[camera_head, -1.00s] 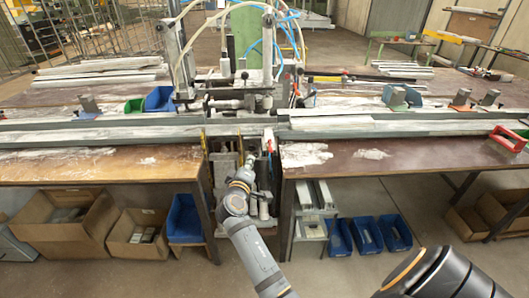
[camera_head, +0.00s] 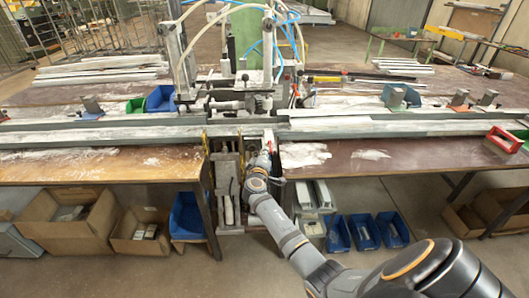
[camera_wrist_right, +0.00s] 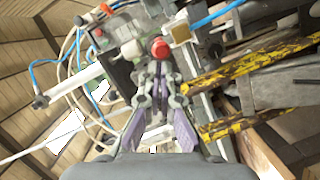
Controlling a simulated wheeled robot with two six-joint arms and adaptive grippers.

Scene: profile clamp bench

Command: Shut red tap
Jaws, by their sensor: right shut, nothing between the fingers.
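The red tap shows as a round red knob (camera_wrist_right: 160,49) in the right wrist view, just beyond my fingertips. In the head view the red tap (camera_head: 268,143) is a small red spot at the front of the machine, partly hidden by my gripper. My right gripper (camera_head: 265,156) is below it, and in the right wrist view (camera_wrist_right: 158,72) its fingers are together and empty. I cannot tell whether the fingertips touch the knob. My left gripper is out of view.
Yellow-black striped bars (camera_wrist_right: 250,65) run to the right of the gripper in the wrist view. Blue hoses (camera_head: 267,45) hang over the machine. The bench (camera_head: 400,160) extends to both sides. Blue bins (camera_head: 365,232) and cardboard boxes (camera_head: 70,225) stand below.

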